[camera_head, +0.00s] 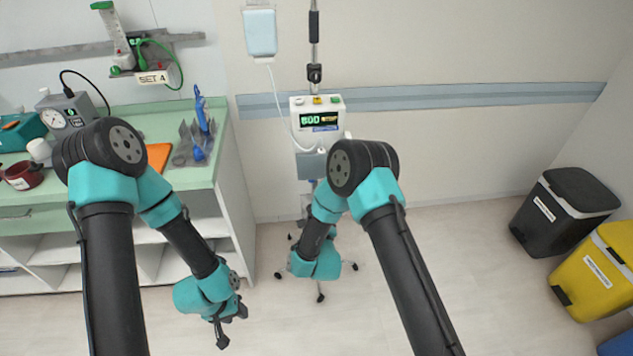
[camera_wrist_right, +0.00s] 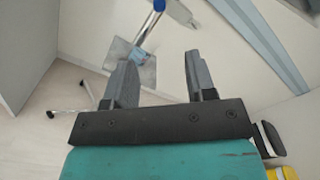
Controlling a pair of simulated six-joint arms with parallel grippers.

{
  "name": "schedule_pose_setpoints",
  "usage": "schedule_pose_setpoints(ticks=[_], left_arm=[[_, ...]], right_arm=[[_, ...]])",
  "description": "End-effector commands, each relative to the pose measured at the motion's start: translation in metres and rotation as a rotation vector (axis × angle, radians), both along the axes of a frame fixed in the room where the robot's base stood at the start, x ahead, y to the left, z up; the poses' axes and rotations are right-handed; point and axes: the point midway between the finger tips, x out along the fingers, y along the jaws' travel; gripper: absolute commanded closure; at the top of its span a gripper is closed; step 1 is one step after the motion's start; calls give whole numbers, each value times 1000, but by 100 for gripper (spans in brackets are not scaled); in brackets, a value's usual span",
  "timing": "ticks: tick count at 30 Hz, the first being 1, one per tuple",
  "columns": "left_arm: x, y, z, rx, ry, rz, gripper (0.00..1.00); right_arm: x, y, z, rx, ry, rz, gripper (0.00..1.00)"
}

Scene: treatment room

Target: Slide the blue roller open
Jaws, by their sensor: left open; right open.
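An IV bag (camera_head: 260,33) hangs at the top of the head view, with a thin tube running down to a white pump (camera_head: 318,125) on a stand. I cannot make out the blue roller for certain. In the right wrist view a blue piece (camera_wrist_right: 158,5) shows at the top edge, on or beside a pole; I cannot tell whether it is the roller. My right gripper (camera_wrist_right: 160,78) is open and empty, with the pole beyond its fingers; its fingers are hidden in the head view. My left gripper (camera_head: 232,328) is open and empty, low in front of the cabinet.
A black bin (camera_head: 565,210) and yellow bin (camera_head: 598,275) stand right. Floor between stand and bins is clear.

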Motion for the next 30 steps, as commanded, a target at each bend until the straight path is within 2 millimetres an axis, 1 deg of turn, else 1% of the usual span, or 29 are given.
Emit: schedule_pose_setpoints(ticks=[8, 11, 14, 17, 30], left_arm=[[0, 0, 0, 0, 0, 0, 57], [0, 0, 0, 0, 0, 0, 57], [0, 0, 0, 0, 0, 0, 57], [0, 0, 0, 0, 0, 0, 57], [0, 0, 0, 0, 0, 0, 57]], right_arm=[[2, 0, 0, -3, 1, 0, 49], [7, 0, 0, -3, 2, -1, 49], [17, 1, 0, -2, 1, -1, 49], [32, 2, 0, -2, 0, -1, 49], [105, 10, 0, -3, 1, -1, 49]])
